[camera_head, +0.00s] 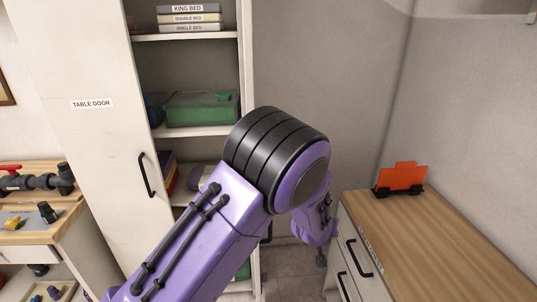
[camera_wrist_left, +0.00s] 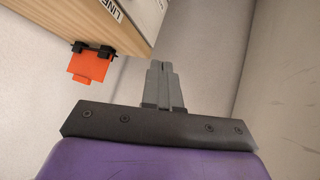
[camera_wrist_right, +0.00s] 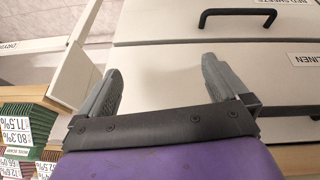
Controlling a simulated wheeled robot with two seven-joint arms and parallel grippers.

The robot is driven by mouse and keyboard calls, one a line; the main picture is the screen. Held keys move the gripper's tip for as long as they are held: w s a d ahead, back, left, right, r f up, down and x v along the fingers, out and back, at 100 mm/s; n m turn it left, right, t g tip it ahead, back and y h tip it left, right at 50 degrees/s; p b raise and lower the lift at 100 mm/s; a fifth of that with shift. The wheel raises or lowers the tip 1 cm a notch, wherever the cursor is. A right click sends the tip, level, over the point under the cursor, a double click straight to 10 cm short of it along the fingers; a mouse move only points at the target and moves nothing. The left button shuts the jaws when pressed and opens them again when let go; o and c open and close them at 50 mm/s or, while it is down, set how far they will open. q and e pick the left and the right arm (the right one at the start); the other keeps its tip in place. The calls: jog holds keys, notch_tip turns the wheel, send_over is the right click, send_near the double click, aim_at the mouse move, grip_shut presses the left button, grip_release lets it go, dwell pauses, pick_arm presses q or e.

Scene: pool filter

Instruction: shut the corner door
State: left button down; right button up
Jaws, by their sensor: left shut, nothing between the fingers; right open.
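No door labelled as a corner door shows. The tall cabinet's door (camera_head: 95,110) reads "TABLE DOOR" and has a black bar handle (camera_head: 147,174). A narrow white upright (camera_head: 247,60) stands at the cabinet's right side; I cannot tell whether it is a door seen edge-on or the frame. My left arm crosses the middle of the head view and hides the lower part of it. My left gripper (camera_wrist_left: 164,68) is shut and empty, near the drawer unit and the wall. My right gripper (camera_wrist_right: 161,66) is open and empty in front of drawer fronts; it is not in the head view.
A wood-topped drawer unit (camera_head: 450,245) stands at right, with an orange card (camera_head: 403,177) in a black holder. A bench with pipe fittings (camera_head: 38,181) is at left.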

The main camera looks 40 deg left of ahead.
pick_arm(q)
jog(key=w+r+n+g+y+p, duration=0.1)
jog(key=w+r+g+p, duration=0.15)
jog(key=r, duration=1.75)
jog(key=s+a+r+n+g+y, duration=0.2)
jog(key=s+r+g, duration=0.2)
jog(key=r, duration=0.1)
jog(key=s+a+r+n+g+y, duration=0.2)
jog(key=s+r+g, duration=0.1)
jog(key=s+g, duration=0.15)
jog(key=shift+t, duration=0.3)
jog(key=s+a+f+p, duration=0.1)
jog(key=s+a+f, duration=0.1)
jog(key=a, duration=0.1)
jog(key=s+a+f+p, duration=0.1)
jog(key=a+f, duration=0.2)
jog(key=s+a+f+p, duration=0.1)
jog(key=s+a+f, duration=0.1)
jog(key=a+f, duration=0.1)
jog(key=shift+s, duration=0.3)
pick_arm(e)
notch_tip(320, 180, up, 7)
pick_arm(q)
jog(key=shift+w, duration=0.2)
pick_arm(e)
jog(key=shift+f, duration=0.15)
